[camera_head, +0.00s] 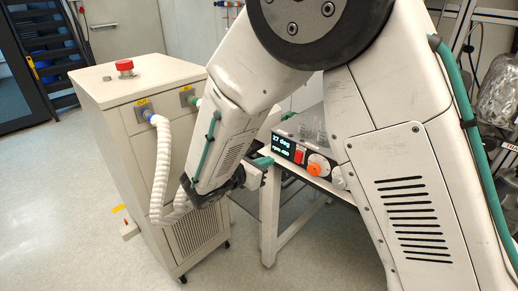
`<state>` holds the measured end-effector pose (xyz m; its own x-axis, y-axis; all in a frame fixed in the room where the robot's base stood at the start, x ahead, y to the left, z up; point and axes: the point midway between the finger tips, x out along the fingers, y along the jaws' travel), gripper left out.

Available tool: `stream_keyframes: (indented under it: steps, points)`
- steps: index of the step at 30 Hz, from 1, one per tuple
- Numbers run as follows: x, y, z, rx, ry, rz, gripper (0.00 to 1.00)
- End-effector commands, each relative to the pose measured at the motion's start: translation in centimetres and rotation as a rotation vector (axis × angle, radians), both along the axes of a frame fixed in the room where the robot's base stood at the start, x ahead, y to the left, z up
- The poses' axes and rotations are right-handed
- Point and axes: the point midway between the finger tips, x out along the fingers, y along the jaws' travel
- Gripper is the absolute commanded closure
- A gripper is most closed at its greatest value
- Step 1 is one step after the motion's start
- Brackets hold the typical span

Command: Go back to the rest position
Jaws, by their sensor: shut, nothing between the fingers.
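My arm reaches across the middle and right of the head view, bent downward at its elbow. My gripper (261,163) is at the arm's far end, close to the left edge of the bench in this view. Its fingertips are small and partly covered by the wrist. It is shut and nothing shows in it. It appears next to the hotplate device (308,160), which has a lit display, a red switch and an orange knob. I cannot tell whether they touch.
A beige wheeled cabinet (113,107) with a red button (124,66) and a white corrugated hose (161,171) stands at left, close to my forearm. The bench (270,214) carries the device and glassware. A metal rack is at right. The floor (60,200) is clear at left.

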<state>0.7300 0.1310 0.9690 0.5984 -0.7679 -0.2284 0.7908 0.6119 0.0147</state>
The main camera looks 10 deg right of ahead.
Motion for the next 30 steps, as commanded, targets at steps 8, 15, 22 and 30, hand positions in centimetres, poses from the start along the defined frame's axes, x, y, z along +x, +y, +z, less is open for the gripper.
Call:
stream_keyframes:
  steps: [8, 15, 22, 30]
  points:
    - [-6.1, -3.8, -1.4, 0.226, -0.031, -0.303, 1.0]
    - [-13.0, -9.0, 1.6, 0.513, -0.142, -0.715, 1.0]
    - [-20.0, -12.2, 5.0, 0.823, -0.29, -1.139, 1.0]
    - [-26.3, -13.5, 8.3, 1.176, -0.466, -1.541, 1.0]
